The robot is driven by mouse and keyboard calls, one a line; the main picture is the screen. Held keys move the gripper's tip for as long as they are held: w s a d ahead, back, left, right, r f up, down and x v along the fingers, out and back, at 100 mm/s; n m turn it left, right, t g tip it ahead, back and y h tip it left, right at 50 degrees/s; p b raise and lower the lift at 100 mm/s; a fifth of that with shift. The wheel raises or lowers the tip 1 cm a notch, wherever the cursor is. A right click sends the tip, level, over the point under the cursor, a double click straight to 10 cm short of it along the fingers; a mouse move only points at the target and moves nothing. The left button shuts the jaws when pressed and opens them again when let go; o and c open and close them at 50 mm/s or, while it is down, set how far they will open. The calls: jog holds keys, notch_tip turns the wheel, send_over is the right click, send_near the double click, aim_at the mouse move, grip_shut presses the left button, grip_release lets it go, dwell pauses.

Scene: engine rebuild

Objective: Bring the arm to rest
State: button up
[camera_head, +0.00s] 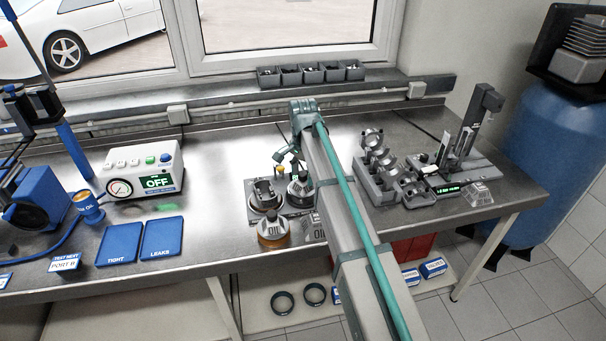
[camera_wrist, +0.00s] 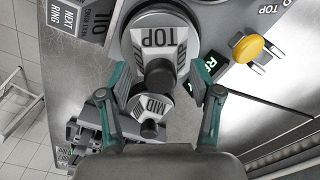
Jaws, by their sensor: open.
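My arm (camera_head: 345,210) reaches from the lower right of the head view over the bench, bent at its far end. My gripper (camera_head: 288,161) hangs there, low over a group of parts near the bench middle. In the wrist view my gripper (camera_wrist: 155,90) has its two teal fingers spread wide, with nothing pinched between them. A grey piece marked TOP (camera_wrist: 158,40) lies just beyond the fingertips, with a dark knob. A smaller grey piece marked MID (camera_wrist: 152,106) shows between the fingers. I cannot tell how far below the fingers they are.
An oil-marked pot (camera_head: 273,232) stands close in front. Grey holders with pistons (camera_head: 385,178) and an upright press (camera_head: 470,135) stand to the right. A tester box reading OFF (camera_head: 145,168) and blue pads (camera_head: 162,237) lie left. A yellow-topped part (camera_wrist: 247,48) is near the right finger.

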jog(key=shift+o, duration=0.9)
jog(key=shift+r, duration=0.15)
jog(key=shift+r+p, duration=2)
jog(key=shift+r, duration=1)
